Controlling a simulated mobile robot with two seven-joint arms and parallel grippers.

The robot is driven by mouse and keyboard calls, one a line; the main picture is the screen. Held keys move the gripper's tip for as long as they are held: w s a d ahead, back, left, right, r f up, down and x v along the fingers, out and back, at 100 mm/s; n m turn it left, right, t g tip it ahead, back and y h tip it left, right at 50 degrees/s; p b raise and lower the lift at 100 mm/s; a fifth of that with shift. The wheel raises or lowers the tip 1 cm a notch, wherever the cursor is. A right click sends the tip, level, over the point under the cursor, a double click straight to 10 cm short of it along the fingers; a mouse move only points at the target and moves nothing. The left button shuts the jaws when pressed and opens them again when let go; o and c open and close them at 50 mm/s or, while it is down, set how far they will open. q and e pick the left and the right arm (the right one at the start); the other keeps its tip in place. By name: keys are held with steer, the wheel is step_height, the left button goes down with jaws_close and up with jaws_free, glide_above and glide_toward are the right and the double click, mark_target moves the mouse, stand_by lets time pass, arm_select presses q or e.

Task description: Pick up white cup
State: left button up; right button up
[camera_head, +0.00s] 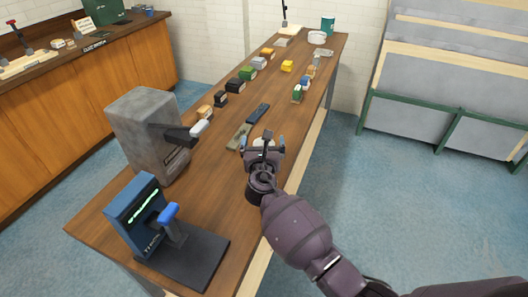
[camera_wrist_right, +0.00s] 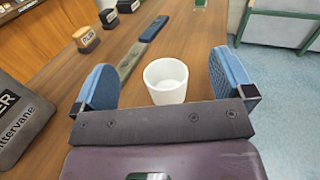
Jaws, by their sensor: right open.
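The white cup (camera_wrist_right: 166,84) stands upright on the wooden table (camera_head: 218,180), its open top showing in the right wrist view. In the head view it is mostly hidden behind my right gripper (camera_head: 264,142). My right gripper is open, and its two blue-padded fingers (camera_wrist_right: 163,78) are on either side of the cup in the wrist view. There are visible gaps between cup and pads. My left gripper is not in view.
A grey-green flat bar (camera_head: 238,136) and a dark remote-like bar (camera_head: 258,112) lie left of and beyond the cup. A grey machine (camera_head: 145,130) and a blue device (camera_head: 138,215) stand at the near left. Several small blocks line the far table. The table's right edge is close.

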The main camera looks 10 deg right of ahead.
step_height(320, 180, down, 7)
steer(key=shift+f+b, duration=0.2)
steer(key=shift+b, duration=0.9)
steer(key=shift+x, duration=1)
steer(key=shift+w, duration=0.35)
steer(key=b+x, duration=0.1)
steer(key=x, duration=0.3)
steer(key=shift+w+f, duration=0.1)
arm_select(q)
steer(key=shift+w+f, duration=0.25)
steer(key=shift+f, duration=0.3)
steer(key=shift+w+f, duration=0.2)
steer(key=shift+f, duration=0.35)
arm_select(e)
steer(key=shift+w+d, duration=0.15)
steer(key=shift+w, duration=0.1)
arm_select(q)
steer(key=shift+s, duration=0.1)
arm_select(e)
steer(key=c, duration=1.1)
